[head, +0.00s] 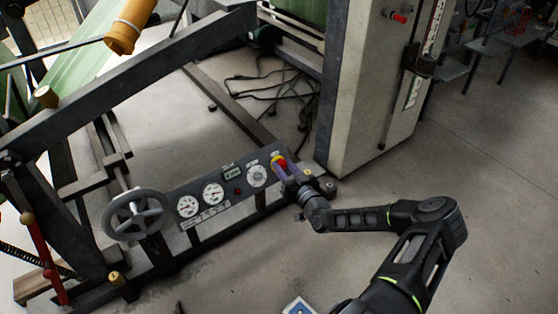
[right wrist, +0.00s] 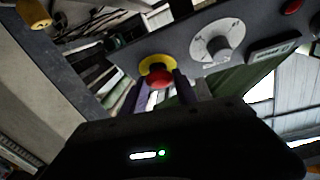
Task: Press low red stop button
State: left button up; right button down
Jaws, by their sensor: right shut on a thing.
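The low red stop button (head: 279,160) with its yellow collar sits at the right end of the low control panel (head: 222,207). My right gripper (head: 287,171) reaches it from the right, with its fingers at the button. In the right wrist view the red button (right wrist: 160,77) shows below its yellow collar (right wrist: 156,65), between the two purplish fingers of my right gripper (right wrist: 161,90). The gripper is shut on the button; the finger contact itself is partly hidden. I cannot tell whether the button is pushed in. My left gripper is not in view.
The panel also carries a dial knob (head: 257,176), gauges (head: 213,194) and a small red button (head: 238,191). A grey handwheel (head: 138,214) stands at its left. A pale machine column (head: 362,95) rises behind the gripper. Cables (head: 275,88) lie behind. The floor at right is clear.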

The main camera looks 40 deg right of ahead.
jog(key=shift+w, duration=0.15)
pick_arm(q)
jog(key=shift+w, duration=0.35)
pick_arm(e)
jog(key=c, duration=0.9)
grip_release()
jog(key=shift+c, duration=0.2)
pick_arm(q)
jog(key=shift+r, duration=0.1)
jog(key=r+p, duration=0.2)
jog(key=p, duration=0.1)
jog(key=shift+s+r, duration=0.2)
pick_arm(e)
jog(key=s+a, duration=0.1)
jog(key=s, duration=0.7)
jog(key=shift+w+a+f, duration=0.1)
